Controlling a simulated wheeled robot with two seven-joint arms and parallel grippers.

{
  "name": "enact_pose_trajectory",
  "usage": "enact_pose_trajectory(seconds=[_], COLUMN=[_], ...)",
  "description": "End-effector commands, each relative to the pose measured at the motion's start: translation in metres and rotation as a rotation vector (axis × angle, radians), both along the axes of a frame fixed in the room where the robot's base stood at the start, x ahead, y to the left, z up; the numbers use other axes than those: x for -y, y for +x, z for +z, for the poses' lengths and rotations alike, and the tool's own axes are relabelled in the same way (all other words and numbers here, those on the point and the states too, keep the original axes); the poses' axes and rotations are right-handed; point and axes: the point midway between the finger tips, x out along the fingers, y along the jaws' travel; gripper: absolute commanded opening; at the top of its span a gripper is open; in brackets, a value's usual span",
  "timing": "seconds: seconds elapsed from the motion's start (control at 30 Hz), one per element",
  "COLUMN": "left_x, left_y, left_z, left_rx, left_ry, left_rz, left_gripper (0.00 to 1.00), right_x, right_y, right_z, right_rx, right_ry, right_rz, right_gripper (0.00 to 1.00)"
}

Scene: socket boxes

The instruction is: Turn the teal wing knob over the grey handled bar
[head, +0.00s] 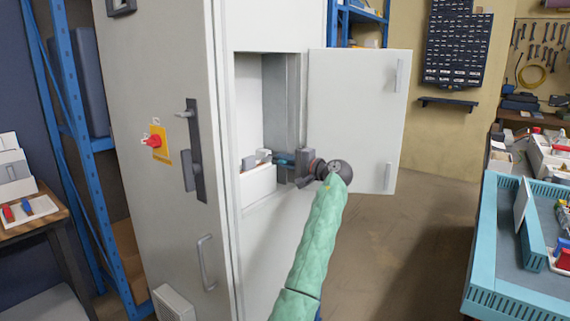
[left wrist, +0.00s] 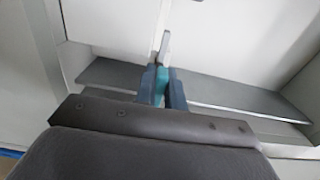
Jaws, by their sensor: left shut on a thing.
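My left gripper (head: 283,158) reaches into the open compartment of the tall grey cabinet. In the left wrist view, its two dark blue fingers (left wrist: 162,88) are shut on the teal wing knob (left wrist: 160,80). A light grey upright piece (left wrist: 165,46) stands just beyond the fingertips; I cannot tell whether it is the grey handled bar. In the head view, small grey-white parts (head: 257,156) show left of the fingertips, above a white box (head: 257,186). The knob is too small to make out there. My right gripper is out of view.
The cabinet door (head: 350,110) stands open to the right, behind my arm. The cabinet front has a dark latch handle (head: 196,150) and a red switch (head: 153,141). A teal-edged bench (head: 480,250) is at the right. The floor between is clear.

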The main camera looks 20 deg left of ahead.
Motion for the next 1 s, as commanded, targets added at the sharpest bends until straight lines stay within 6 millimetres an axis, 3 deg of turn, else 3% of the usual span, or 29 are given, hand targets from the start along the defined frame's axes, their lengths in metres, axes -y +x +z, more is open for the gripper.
enact_pose_trajectory(seconds=[0.37,0.4,0.43,0.77,1.0], left_x=[0.0,0.0,0.0,0.001,0.02], left_y=[0.0,0.0,0.0,-0.001,-0.007], left_z=[-0.003,-0.003,-0.003,-0.001,-0.002], left_rx=[0.001,0.001,0.001,0.002,0.002], left_ry=[-0.004,-0.004,-0.004,-0.002,-0.002], left_rz=[0.001,0.001,0.001,0.0,-0.001], left_gripper=[0.0,0.17,0.2,0.2,0.2], right_x=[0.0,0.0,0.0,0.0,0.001], right_y=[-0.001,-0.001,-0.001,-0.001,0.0], right_z=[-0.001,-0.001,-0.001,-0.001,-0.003], right_rx=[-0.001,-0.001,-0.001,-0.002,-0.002], right_ry=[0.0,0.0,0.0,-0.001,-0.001], right_rz=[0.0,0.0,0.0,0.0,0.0], right_gripper=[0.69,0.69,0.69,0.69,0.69])
